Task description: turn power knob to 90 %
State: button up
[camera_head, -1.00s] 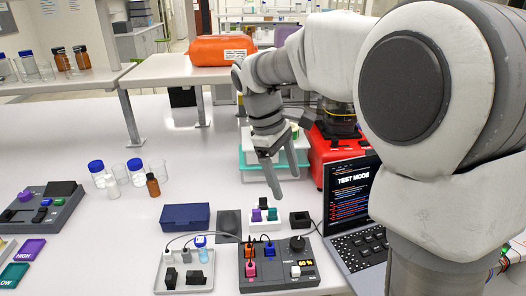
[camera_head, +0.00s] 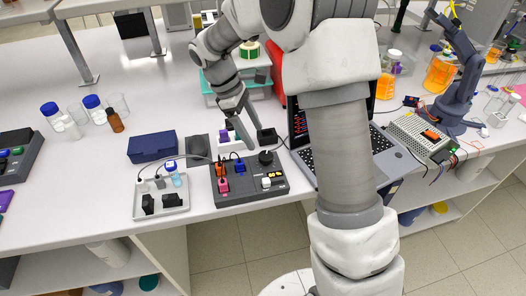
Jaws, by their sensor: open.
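The dark control box (camera_head: 249,195) sits near the table's front edge. Its round black knob (camera_head: 266,157) is at the box's upper right. A small display (camera_head: 273,174) with yellow digits lies below the knob; its reading is too small to be sure of. A white switch is below the display. Orange, blue and pink plugs stand on the box's left half. My gripper (camera_head: 256,139) is open and empty, pointing down, just behind and slightly left of the knob in the picture. I cannot tell its height above the box; no contact is clear.
A laptop (camera_head: 378,163) stands right of the box, partly hidden by my arm. A grey tray (camera_head: 162,209) with black pieces and a small bottle is to its left. A blue case (camera_head: 152,147) lies behind the tray. A small black block (camera_head: 267,137) is near my fingers.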

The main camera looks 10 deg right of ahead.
aim_at(265, 155)
jog(key=x, duration=0.7)
jog(key=shift+s+d+f, duration=0.1)
jog(key=shift+f, duration=0.2)
grip_shut()
